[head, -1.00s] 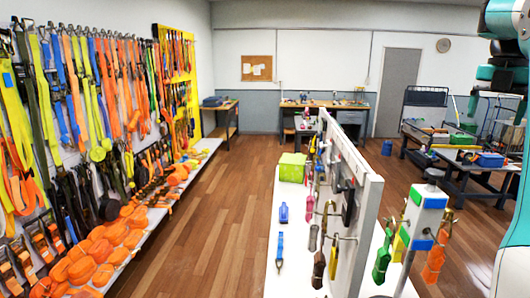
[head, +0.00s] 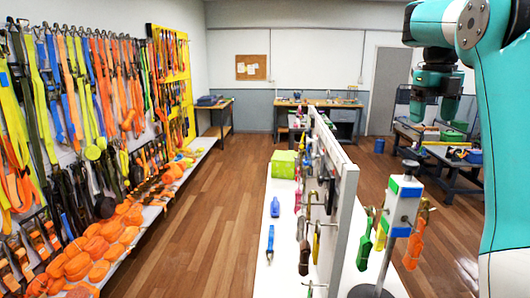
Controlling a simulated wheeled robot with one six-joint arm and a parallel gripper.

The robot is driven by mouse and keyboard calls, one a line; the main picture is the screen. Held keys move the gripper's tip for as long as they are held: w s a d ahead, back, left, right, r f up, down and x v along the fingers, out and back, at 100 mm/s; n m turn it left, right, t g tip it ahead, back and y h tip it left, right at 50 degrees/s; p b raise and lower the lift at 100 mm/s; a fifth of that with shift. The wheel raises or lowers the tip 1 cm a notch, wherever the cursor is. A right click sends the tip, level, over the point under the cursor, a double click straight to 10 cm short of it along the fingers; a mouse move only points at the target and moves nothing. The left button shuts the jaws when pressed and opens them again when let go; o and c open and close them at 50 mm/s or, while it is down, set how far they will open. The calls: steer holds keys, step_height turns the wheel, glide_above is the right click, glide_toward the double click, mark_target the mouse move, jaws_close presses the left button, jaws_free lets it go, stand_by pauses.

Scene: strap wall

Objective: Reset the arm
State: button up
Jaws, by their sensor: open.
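My arm, teal and dark, stands along the right edge of the head view. Its folded, darker wrist section hangs at the upper right, in front of the far workbench area. I cannot make out gripper fingers there. No held object shows on the arm.
A white table (head: 256,272) with an upright panel (head: 337,215) bears a lime-green box (head: 283,163), a blue item (head: 275,206) and a post stand (head: 403,206) with hanging straps. Straps (head: 75,80) cover the left wall above a shelf. The wooden aisle (head: 215,220) is clear.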

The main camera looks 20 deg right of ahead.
steer(key=s+a+f+n+t, duration=0.1)
steer(key=a+f+n, duration=0.3)
steer(key=a+n, duration=0.9)
steer(key=s+a+f+n, duration=0.1)
steer(key=a+f+n, duration=0.3)
steer(key=a+n, duration=0.85)
steer(key=s+a+f+n+y, duration=0.2)
steer(key=s+a+f+n, duration=0.1)
steer(key=s+a+n, duration=0.65)
steer(key=s+a+f+n+y, duration=0.3)
steer(key=s+a+n, duration=0.3)
steer(key=a+n, duration=0.5)
step_height(320, 180, down, 20)
steer(key=d+b, duration=0.1)
steer(key=b, duration=1.8)
steer(key=shift+w+d+n+g+b, duration=0.15)
steer(key=shift+d+n+g+b, duration=0.05)
steer(key=shift+n+g+b, duration=0.2)
